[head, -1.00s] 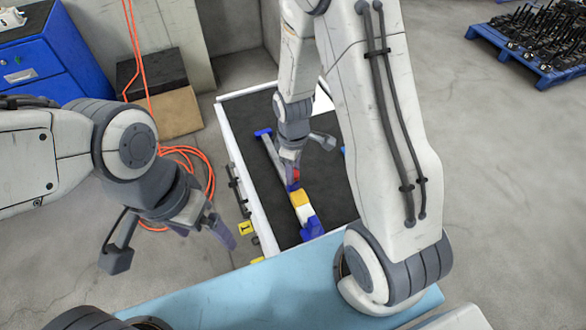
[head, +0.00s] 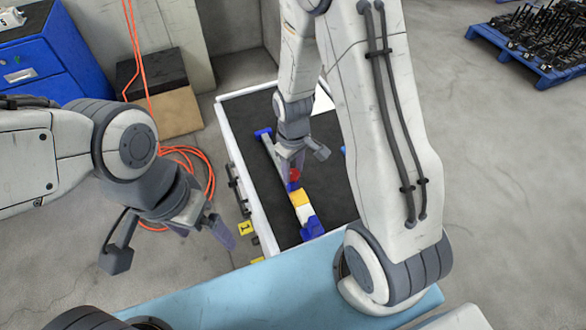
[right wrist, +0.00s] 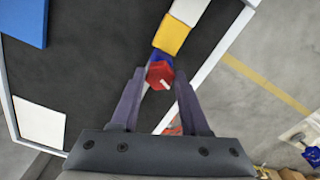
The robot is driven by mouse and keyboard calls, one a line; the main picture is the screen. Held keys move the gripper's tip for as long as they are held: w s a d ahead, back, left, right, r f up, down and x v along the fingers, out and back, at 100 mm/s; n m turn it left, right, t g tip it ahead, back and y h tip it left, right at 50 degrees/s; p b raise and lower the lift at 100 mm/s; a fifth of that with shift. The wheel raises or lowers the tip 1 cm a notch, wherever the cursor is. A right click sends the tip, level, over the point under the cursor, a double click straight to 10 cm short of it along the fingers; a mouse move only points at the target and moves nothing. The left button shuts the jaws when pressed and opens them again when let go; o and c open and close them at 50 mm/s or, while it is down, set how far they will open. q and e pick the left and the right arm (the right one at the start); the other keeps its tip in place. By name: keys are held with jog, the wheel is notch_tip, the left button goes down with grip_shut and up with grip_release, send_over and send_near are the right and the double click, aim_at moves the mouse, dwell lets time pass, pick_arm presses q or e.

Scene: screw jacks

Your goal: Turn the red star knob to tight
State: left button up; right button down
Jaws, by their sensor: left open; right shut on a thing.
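The red star knob (head: 295,174) sits at the far end of a row of yellow (head: 299,198), white and blue segments on the dark table top. It also shows in the right wrist view (right wrist: 160,75), with a small white mark on its face and a blue part behind it. My right gripper (head: 291,170) reaches down over the knob from above and is shut on it, one finger on each side in the right wrist view (right wrist: 159,77). My left gripper (head: 203,231) hangs open and empty left of the table. I cannot read how tight the knob is.
The dark table top (head: 255,110) has a white rim. Orange cable (head: 185,155) hangs and coils on the floor beyond my left gripper. A blue cabinet (head: 40,65) stands at the back left, a blue pallet (head: 530,55) at the back right.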

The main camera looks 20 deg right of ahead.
aim_at(292, 173)
jog(key=shift+m, duration=0.6)
jog(key=shift+c, duration=1.9)
grip_release()
notch_tip(292, 173, up, 10)
jog(key=b, duration=0.1)
jog(key=shift+r, duration=0.25)
jog(key=shift+a, duration=0.1)
